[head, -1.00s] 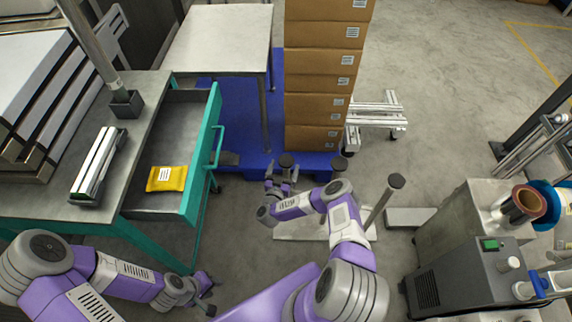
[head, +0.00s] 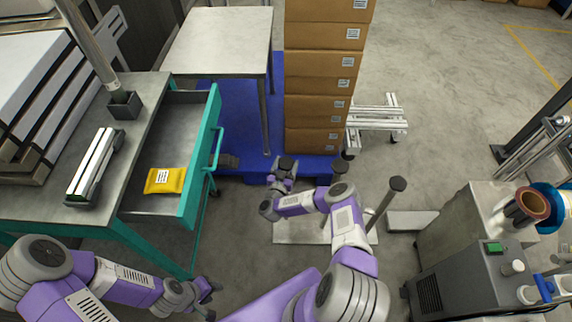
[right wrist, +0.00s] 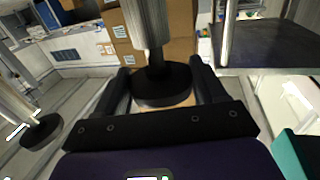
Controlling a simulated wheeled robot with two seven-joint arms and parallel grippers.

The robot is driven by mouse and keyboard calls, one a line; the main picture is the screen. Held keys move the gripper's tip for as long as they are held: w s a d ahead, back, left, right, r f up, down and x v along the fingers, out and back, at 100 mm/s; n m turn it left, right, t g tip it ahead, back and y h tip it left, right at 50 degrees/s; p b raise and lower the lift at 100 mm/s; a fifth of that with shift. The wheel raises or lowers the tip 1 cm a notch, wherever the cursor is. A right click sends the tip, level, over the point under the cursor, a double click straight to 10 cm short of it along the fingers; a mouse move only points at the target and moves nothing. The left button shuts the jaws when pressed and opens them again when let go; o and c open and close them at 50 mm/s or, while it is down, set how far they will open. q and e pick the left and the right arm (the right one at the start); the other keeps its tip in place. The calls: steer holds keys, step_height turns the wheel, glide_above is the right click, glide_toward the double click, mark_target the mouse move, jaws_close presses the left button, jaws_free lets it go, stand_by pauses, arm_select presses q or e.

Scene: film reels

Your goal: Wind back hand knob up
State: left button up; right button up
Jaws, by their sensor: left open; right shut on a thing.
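Posts with dark round knobs stand on a pale plate (head: 290,232) on the floor. The back left knob (head: 287,163) is at my right gripper (head: 282,176). Another knob (head: 340,166) is just right of it, and a third (head: 397,184) tops a taller, leaning post. In the right wrist view, my right gripper (right wrist: 160,88) is shut with its black fingers either side of a dark disc-shaped knob (right wrist: 162,86) on a silver post. Contact at the fingertips is partly hidden. My left gripper (head: 208,292) is open and empty, low at the left, apart from the posts.
A teal bench has an open drawer (head: 200,165) holding a yellow packet (head: 164,181). Stacked cartons (head: 322,85) stand on a blue pallet (head: 232,120) behind the posts. A grey machine (head: 450,275) is at right.

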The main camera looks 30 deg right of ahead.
steer(key=shift+r+t+y, duration=0.2)
steer(key=shift+t+y, duration=0.1)
steer(key=shift+y, duration=0.1)
steer(key=shift+n+t+y+p, duration=0.6)
steer(key=shift+n+t+y, duration=0.2)
steer(key=shift+n+y, duration=0.15)
steer(key=shift+n+t+y, duration=0.6)
steer(key=shift+n+y, duration=0.25)
steer(key=shift+y, duration=0.2)
steer(key=n+t+y, duration=0.1)
steer(key=n+y, duration=0.1)
steer(key=y, duration=0.2)
steer(key=n+t+y+b, duration=0.1)
steer(key=n+y, duration=0.2)
steer(key=y, duration=0.1)
steer(key=shift+d+f+b, duration=0.15)
steer(key=shift+d+b, duration=0.05)
steer(key=shift+b, duration=0.1)
steer(key=shift+c, duration=0.2)
steer(key=n+y, duration=0.2)
steer(key=y, duration=0.1)
steer(key=n+g+y, duration=0.1)
steer(key=n+y, duration=0.2)
steer(key=y, duration=0.1)
steer(key=shift+g+y, duration=0.3)
steer(key=shift+s+n, duration=0.1)
steer(key=shift+n, duration=0.2)
steer(key=shift+f, duration=0.1)
